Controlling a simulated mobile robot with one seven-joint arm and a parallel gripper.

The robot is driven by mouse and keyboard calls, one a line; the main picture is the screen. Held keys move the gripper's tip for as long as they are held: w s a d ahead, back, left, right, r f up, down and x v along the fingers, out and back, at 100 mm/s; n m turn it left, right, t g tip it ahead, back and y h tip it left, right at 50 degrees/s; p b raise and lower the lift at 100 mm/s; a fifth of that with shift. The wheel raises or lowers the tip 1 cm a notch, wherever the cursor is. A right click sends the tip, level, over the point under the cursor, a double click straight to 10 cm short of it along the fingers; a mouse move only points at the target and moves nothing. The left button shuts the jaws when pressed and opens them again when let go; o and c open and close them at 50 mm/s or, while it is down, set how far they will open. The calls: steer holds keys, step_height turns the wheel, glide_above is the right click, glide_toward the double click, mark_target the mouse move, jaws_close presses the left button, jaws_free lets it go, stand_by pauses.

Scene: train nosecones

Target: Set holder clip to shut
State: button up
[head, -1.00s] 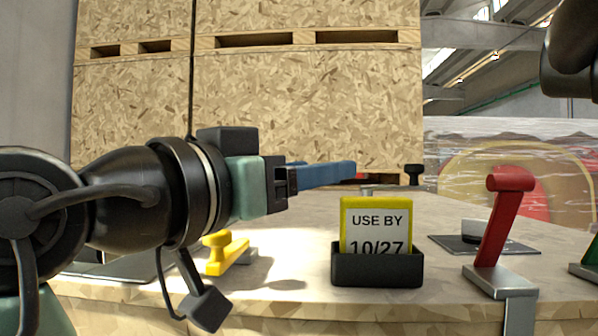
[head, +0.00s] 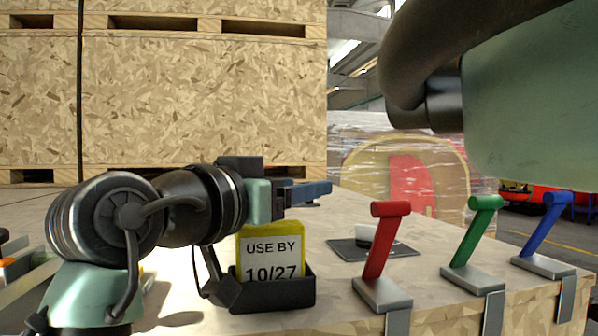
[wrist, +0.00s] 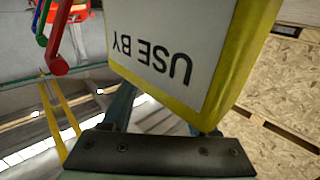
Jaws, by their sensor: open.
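Three upright, tilted levers on grey metal bases stand along the bench's right edge: a red one (head: 382,240), a green one (head: 477,230) and a blue one (head: 548,225). I cannot tell from the frames which is the holder clip. My gripper (head: 325,188), with blue fingers, points right, above and beside the yellow-framed "USE BY 10/27" card (head: 270,250) and left of the red lever. It is open, with no object visibly held. In the wrist view, the card (wrist: 185,50) fills the middle, close to the fingers, and the levers show upside down at upper left.
The card stands in a black holder (head: 275,293) on the bench. A dark plate with a white-topped round piece (head: 370,243) lies behind the red lever. Tall wooden crates (head: 200,100) stand behind. A large dark and green body fills the upper right.

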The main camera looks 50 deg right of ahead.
steer(key=shift+w+d, duration=0.1)
steer(key=shift+d, duration=0.3)
jaws_close()
stand_by(1.2)
